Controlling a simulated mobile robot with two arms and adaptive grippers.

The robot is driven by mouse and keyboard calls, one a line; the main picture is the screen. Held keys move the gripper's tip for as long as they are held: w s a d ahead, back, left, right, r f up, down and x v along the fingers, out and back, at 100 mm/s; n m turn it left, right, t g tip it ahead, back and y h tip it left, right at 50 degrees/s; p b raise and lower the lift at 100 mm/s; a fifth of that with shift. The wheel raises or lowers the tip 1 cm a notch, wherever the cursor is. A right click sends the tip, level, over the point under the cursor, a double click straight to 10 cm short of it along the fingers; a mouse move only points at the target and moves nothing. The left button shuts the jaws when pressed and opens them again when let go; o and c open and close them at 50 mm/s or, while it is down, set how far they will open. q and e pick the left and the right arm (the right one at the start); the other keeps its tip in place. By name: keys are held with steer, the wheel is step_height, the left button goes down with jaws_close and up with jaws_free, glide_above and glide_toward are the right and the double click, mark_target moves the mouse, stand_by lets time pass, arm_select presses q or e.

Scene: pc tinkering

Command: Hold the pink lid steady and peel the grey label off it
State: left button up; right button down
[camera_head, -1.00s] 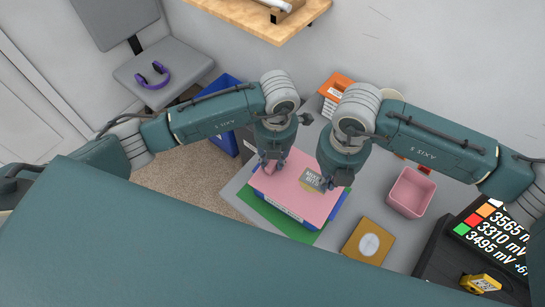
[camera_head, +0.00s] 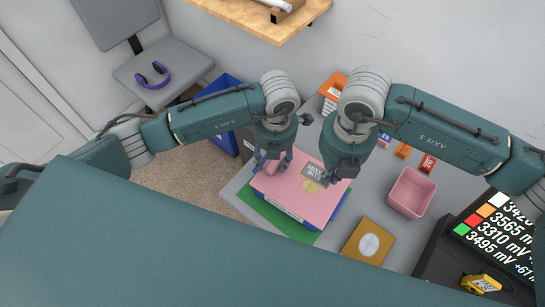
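The pink lid (camera_head: 297,205) lies on a blue box (camera_head: 335,213) on the grey worktop. My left gripper (camera_head: 271,166) is at the lid's back left corner, its fingers on either side of a raised pink part of the lid. The grey label (camera_head: 313,170), with dark printing, is at the fingertips of my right gripper (camera_head: 326,180), raised off the lid's back right part. A yellowish patch (camera_head: 310,186) shows on the lid just in front of the label. The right fingers partly hide the label's edge.
A green mat (camera_head: 246,199) lies under the box. An open pink bin (camera_head: 410,193) and a tan square piece with a pale oval (camera_head: 368,244) are to the right. An orange container (camera_head: 332,90) stands behind. A screen (camera_head: 495,235) is at far right.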

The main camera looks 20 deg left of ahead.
arm_select(q)
step_height(320, 180, up, 12)
steer(key=shift+d, duration=0.3)
stand_by(0.7)
